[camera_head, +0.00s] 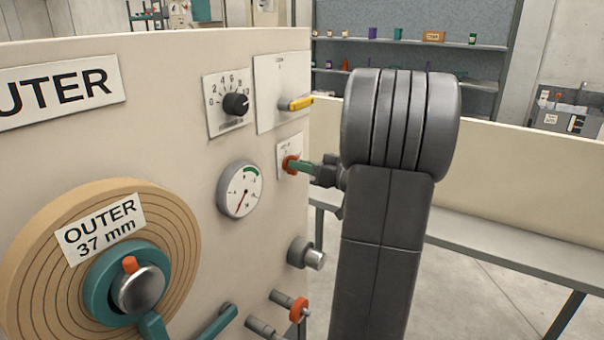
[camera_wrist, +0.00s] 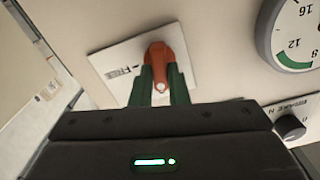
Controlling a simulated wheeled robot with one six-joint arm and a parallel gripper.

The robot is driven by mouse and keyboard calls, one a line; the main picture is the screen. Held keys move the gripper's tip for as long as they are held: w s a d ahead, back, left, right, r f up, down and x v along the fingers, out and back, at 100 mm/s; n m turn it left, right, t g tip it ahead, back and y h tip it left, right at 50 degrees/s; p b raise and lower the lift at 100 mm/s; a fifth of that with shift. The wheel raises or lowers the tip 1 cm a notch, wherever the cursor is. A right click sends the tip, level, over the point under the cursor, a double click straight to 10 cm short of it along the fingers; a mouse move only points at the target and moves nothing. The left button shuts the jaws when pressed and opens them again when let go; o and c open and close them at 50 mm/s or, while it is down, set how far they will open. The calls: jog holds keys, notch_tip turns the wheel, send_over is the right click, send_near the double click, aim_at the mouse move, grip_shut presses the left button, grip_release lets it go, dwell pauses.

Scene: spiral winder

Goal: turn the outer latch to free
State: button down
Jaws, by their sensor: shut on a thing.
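The outer latch is a red-orange lever on a small white plate, on the right part of the cream panel in the head view (camera_head: 290,164). In the wrist view the latch (camera_wrist: 177,60) has its round hub at the top and its arm pointing down toward my gripper. Lettering on the plate (camera_wrist: 118,66) looks like "FREE" but is partly covered. My gripper (camera_wrist: 161,90) has green fingers, one on each side of the lever's lower end, and is shut on it. In the head view my gripper (camera_head: 302,167) reaches the latch from the right.
A round gauge (camera_head: 239,190) sits left of the latch, with a black dial (camera_head: 236,104) and a yellow-handled switch (camera_head: 300,103) above. A metal knob (camera_head: 306,253) projects below. The spool marked OUTER 37 mm (camera_head: 165,235) is at lower left.

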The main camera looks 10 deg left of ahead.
jog(key=shift+w+d+f+m+b, duration=0.1)
jog(key=shift+m, duration=2.35)
jog(key=shift+a+f+m+b, duration=0.1)
jog(key=shift+m+b, duration=0.05)
jog(key=shift+m, duration=2.35)
jog(key=shift+w+d+m+b, duration=0.1)
jog(key=shift+m, duration=2.35)
jog(key=c, duration=1.4)
grip_release()
jog(key=v, duration=1.4)
jog(key=shift+b, duration=0.4)
